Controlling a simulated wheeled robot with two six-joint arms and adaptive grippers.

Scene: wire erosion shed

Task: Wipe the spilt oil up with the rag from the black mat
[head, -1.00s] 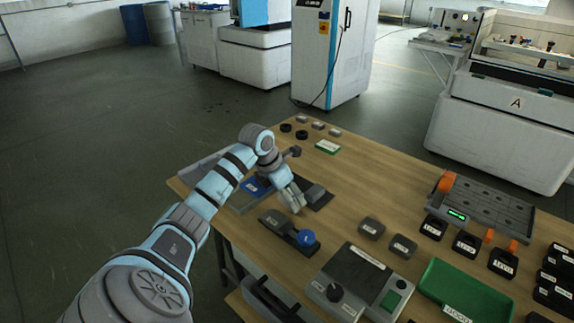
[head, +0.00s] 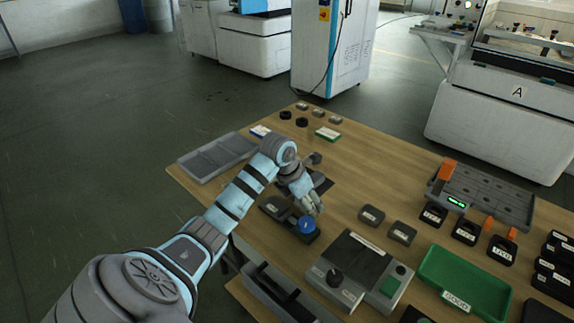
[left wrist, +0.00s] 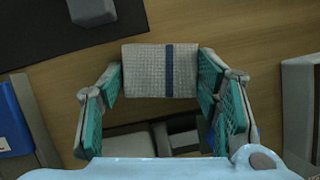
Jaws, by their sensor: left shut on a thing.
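My left gripper (head: 312,204) is shut on a pale grey woven rag with a dark blue stripe (left wrist: 148,72), which spans between its teal-padded fingers in the left wrist view. In the head view the gripper hangs over the near left part of the wooden table, just beside a blue knob (head: 307,225). The rag is hard to tell from the fingers there. The black mat (head: 325,187) lies just behind the gripper, partly hidden by it; it also shows at the upper left of the left wrist view (left wrist: 35,35). I cannot make out the spilt oil. My right gripper is not in view.
A grey compartment tray (head: 213,158) lies at the table's left edge. A grey control box (head: 358,268) and a green tray (head: 464,283) stand at the front right. Small dark blocks (head: 371,215) lie right of the gripper. The table's middle towards the back is largely clear.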

